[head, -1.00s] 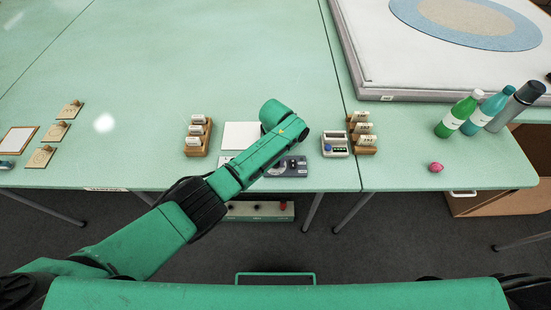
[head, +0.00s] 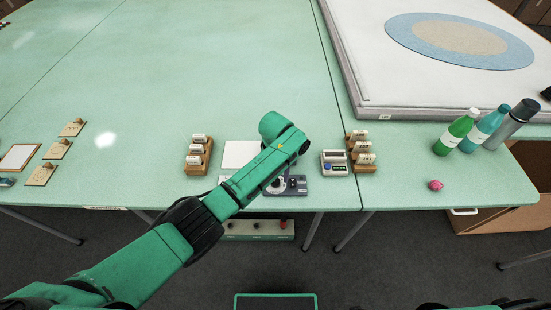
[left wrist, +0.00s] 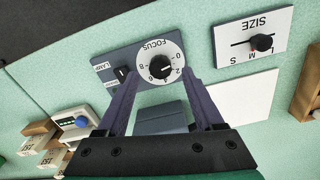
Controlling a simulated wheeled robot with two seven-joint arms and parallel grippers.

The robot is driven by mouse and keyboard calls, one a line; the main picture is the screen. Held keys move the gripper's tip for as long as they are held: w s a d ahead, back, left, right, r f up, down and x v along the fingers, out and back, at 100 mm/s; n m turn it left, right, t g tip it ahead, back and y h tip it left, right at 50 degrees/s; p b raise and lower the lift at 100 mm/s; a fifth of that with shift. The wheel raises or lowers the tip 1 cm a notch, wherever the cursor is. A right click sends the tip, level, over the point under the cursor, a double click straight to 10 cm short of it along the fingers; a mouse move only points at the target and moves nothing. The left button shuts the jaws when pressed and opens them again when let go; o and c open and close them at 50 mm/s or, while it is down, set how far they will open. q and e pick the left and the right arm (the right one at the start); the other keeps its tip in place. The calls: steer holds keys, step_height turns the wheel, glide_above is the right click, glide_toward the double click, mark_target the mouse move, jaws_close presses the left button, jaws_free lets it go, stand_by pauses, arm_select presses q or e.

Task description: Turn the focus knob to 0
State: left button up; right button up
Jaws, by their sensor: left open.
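The focus knob (left wrist: 160,67) is black and sits on a round white dial marked FOCUS with numbers, on a dark grey panel (left wrist: 114,57). Which number the knob points at is too small to tell. My left gripper (left wrist: 161,79) is open in the left wrist view. Its two fingers reach toward the panel, one on each side of the knob, and whether they touch it cannot be told. In the head view the panel (head: 299,187) is partly hidden behind my left arm, and the left gripper's fingers are hidden there. My right gripper is not in view.
A SIZE dial plate (left wrist: 252,42) and a blank white plate (left wrist: 240,98) lie beside the panel. A small device with a blue button (head: 334,162) and wooden card racks (head: 199,155) stand nearby. Bottles (head: 457,132) stand at the right.

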mark_target(275, 181)
arm_select(q)
step_height(275, 181, up, 12)
steer(key=b, duration=0.1)
steer(key=shift+f, duration=0.15)
